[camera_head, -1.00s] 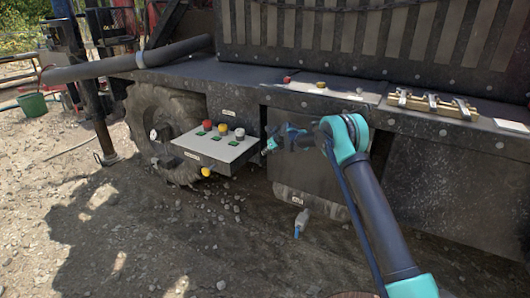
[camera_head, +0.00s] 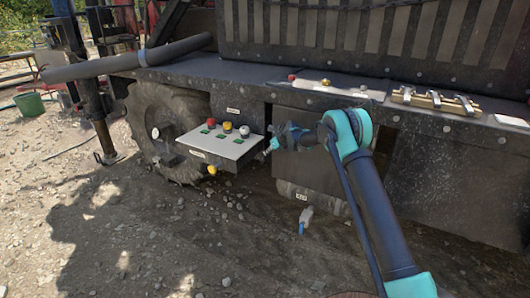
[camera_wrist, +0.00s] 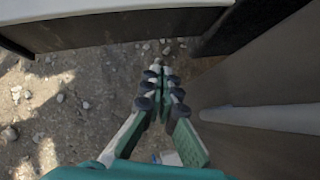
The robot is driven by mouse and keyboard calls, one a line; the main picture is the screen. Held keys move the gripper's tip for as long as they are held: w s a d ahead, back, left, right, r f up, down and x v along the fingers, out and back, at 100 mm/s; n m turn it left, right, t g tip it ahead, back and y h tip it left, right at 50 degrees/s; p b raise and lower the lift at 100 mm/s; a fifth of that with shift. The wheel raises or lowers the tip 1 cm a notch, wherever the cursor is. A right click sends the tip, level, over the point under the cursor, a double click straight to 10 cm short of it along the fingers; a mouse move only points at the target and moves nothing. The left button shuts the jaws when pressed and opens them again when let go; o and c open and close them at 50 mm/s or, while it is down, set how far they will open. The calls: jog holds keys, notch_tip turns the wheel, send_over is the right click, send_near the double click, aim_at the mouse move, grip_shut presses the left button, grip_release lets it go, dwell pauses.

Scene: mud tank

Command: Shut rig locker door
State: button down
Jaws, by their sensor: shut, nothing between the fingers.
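The rig locker door appears to be the dark flat panel (camera_head: 318,178) in the rig's side, right of the control box in the head view. My arm covers part of it. Whether it stands ajar is hard to tell. My gripper (camera_head: 269,149) is in front of its left edge, close to the control box. In the wrist view my gripper (camera_wrist: 161,76) is shut and empty above gravel. A brown-grey panel with a pale bar (camera_wrist: 262,118) stands to its right, probably the door and its handle. I see no clear contact with the fingers.
A control box (camera_head: 222,146) with coloured buttons juts out left of my gripper. A large tyre (camera_head: 165,112) is behind it. A small tap-like fitting (camera_head: 305,216) hangs below the panel. Brass valves (camera_head: 435,101) sit on the ledge. Open gravel lies in front.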

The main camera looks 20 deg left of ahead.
jog(key=s+a+r, duration=0.2)
jog(key=s+r, duration=0.5)
jog(key=s, duration=0.1)
jog(key=s+d+r+n+h, duration=0.1)
jog(key=s+d+r+n, duration=0.3)
jog(key=d, duration=0.7)
jog(key=s+d+r+n+h, duration=0.15)
jog(key=s+d+n, duration=0.3)
jog(key=d, duration=0.55)
jog(key=s+d+r+n+h, duration=0.1)
jog(key=s+d+r+n, duration=0.2)
jog(key=s+d, duration=0.55)
jog(key=s+d+f+n+h, duration=0.1)
jog(key=s+d+n, duration=0.3)
jog(key=s+d, duration=0.4)
jog(key=s+d+f+n+h, duration=0.1)
jog(key=s+d+f+n, duration=0.3)
jog(key=s+d, duration=0.4)
jog(key=s+d+f+n+h, duration=0.2)
jog(key=s+d+n, duration=0.3)
jog(key=s+d, duration=0.4)
jog(key=s+f, duration=0.1)
jog(key=s, duration=0.3)
jog(key=shift+s, duration=0.2)
